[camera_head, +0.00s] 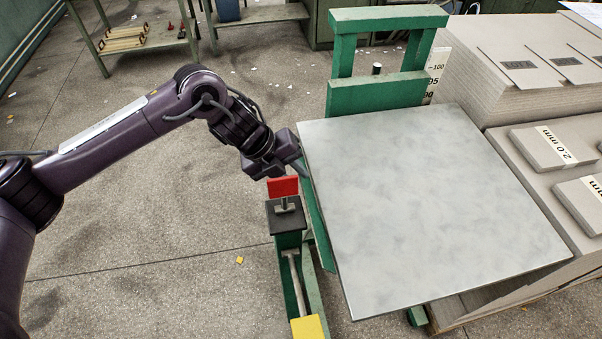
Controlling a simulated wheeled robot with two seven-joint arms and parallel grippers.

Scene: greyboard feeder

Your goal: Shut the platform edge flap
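The grey platform (430,205) is a large flat sheet-like top on a green frame. Its left edge runs down from beside my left gripper. A narrow green strip (314,208) shows just left of and below that edge. I cannot tell for sure whether it is the flap, nor whether a flap stands open. My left gripper (294,153) is at the upper left corner of the platform, close beside the edge; contact cannot be made out. Its fingers are too small and dark to read. My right gripper is out of view.
A red plate (283,187) stands on a black-topped green post just below my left gripper. A yellow pedal (308,327) lies lower down. A green upright frame (378,97) rises behind the platform. Greyboard stacks (540,75) stand at the right. The floor (180,220) at left is mostly clear.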

